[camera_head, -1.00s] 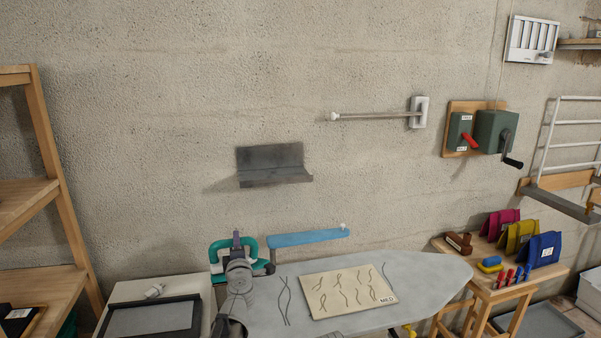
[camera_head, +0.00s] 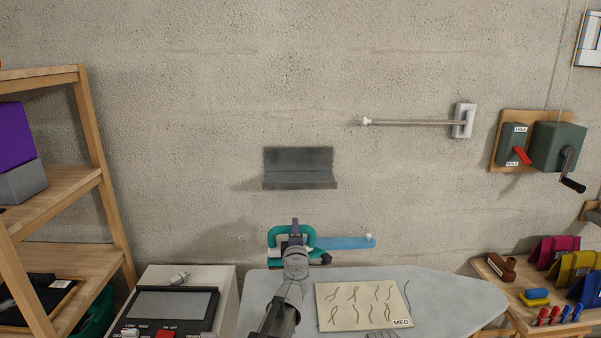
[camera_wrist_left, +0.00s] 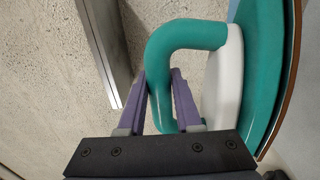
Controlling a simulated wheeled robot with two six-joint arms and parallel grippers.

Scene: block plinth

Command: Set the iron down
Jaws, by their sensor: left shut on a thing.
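My left gripper (camera_head: 295,232) is shut on the handle of a teal iron (camera_head: 274,240) and hides part of it. In the left wrist view, the purple fingers (camera_wrist_left: 160,92) of my left gripper sit on either side of the curved teal handle (camera_wrist_left: 190,36). The iron's white and teal body (camera_wrist_left: 262,75) is at the right there. In the head view the iron is over the far side of the ironing board (camera_head: 440,296), below a dark metal wall ledge (camera_head: 298,166). I cannot tell whether it touches anything beneath. My right gripper is not seen.
A blue sleeve board (camera_head: 350,243) is just right of the iron. A cream sheet marked MED (camera_head: 355,305) lies on the board. A control box (camera_head: 172,302) and wooden shelf (camera_head: 60,185) are at left. A wall rod (camera_head: 410,122) sticks out above right.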

